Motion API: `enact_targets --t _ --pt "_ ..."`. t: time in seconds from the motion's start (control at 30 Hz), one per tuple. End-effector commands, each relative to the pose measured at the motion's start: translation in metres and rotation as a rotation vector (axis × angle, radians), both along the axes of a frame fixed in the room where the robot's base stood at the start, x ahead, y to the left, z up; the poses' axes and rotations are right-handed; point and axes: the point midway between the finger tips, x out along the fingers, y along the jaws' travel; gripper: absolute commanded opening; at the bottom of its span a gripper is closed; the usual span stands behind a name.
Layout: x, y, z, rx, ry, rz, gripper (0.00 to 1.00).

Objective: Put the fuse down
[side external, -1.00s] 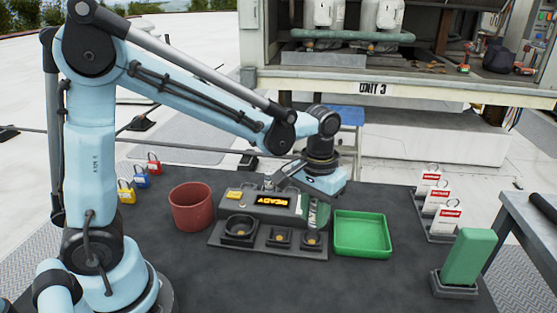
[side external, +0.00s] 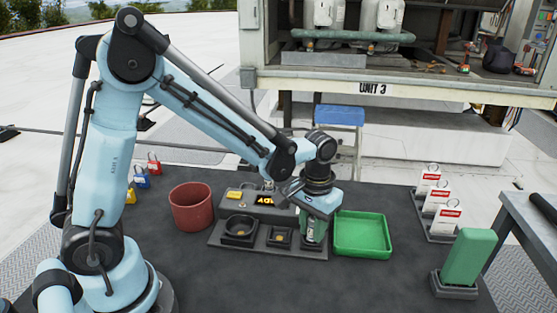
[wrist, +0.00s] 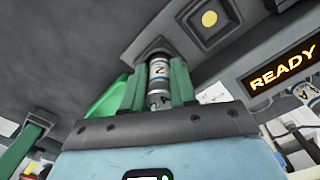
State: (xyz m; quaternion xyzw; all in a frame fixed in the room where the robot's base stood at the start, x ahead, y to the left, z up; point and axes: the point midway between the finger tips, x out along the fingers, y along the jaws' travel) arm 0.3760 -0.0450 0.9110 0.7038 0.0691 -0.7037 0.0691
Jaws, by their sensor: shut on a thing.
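The fuse (wrist: 159,80), a pale cylinder with dark markings and metal ends, stands between the two green fingers of my gripper (wrist: 160,92) in the wrist view. My gripper is shut on it. In the side view my gripper (side external: 314,232) points down at the rightmost socket of the grey tester (side external: 217,240) and hides most of that socket. In the wrist view the fuse's far end meets the dark socket (wrist: 152,47); how deep it sits I cannot tell. The tester display (wrist: 283,70) reads READY. The middle socket (side external: 280,238) and left socket (side external: 239,232) hold no fuse.
A green tray (side external: 362,252) stands just right of the tester, close to my gripper. A red bin (side external: 190,210) stands to its left. Tagged cards (side external: 442,215) and a green block (side external: 468,258) are at the right. The front of the table is clear.

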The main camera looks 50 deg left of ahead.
Motion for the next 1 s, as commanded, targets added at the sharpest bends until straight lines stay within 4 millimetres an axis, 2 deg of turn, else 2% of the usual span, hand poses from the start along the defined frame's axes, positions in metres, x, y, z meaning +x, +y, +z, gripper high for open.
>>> enact_targets --t 0.07,0.1,0.23,0.53,0.67,0.77,1.0 --pt "0.0 0.0 -0.002 0.0 0.0 0.0 0.0" --pt "0.0 0.0 -0.002 0.0 0.0 0.0 0.31" --pt "0.0 0.0 -0.002 0.0 0.0 0.0 0.51" --pt "0.0 0.0 -0.001 0.0 0.0 0.0 0.52" --pt "0.0 0.0 0.006 0.0 0.0 0.0 0.52" --pt "0.0 0.0 0.018 0.0 0.0 0.0 0.52" --pt "0.0 0.0 0.059 0.0 0.0 0.0 0.52"
